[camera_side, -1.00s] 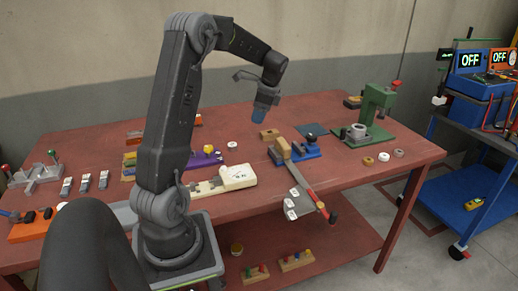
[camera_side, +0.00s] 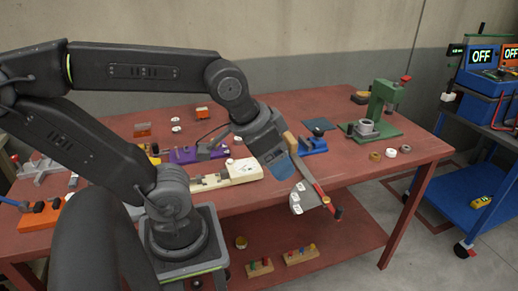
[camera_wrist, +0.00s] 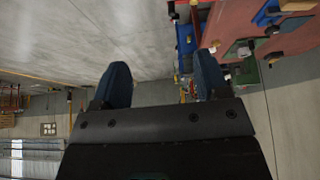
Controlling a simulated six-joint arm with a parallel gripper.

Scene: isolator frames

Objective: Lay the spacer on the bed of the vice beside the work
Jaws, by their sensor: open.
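The blue vice (camera_side: 313,146) is on the red table, right of my gripper (camera_side: 283,171) in the side view. A tan wooden piece (camera_side: 291,142) shows at its left side, partly behind my gripper. A long bar with a red edge (camera_side: 312,178) runs from there over the table's front edge. I cannot make out the spacer for certain; the small tan block seen earlier near the vice is hidden behind my gripper. In the wrist view my gripper (camera_wrist: 163,75) has its two blue fingers apart, with nothing between them.
A cream block (camera_side: 242,170) and a purple part (camera_side: 184,155) lie left of my gripper. A green press (camera_side: 382,110) stands right of the vice, with small rings (camera_side: 390,153) in front. A dark mat (camera_side: 320,124) lies behind the vice. A blue cart (camera_side: 440,190) stands at right.

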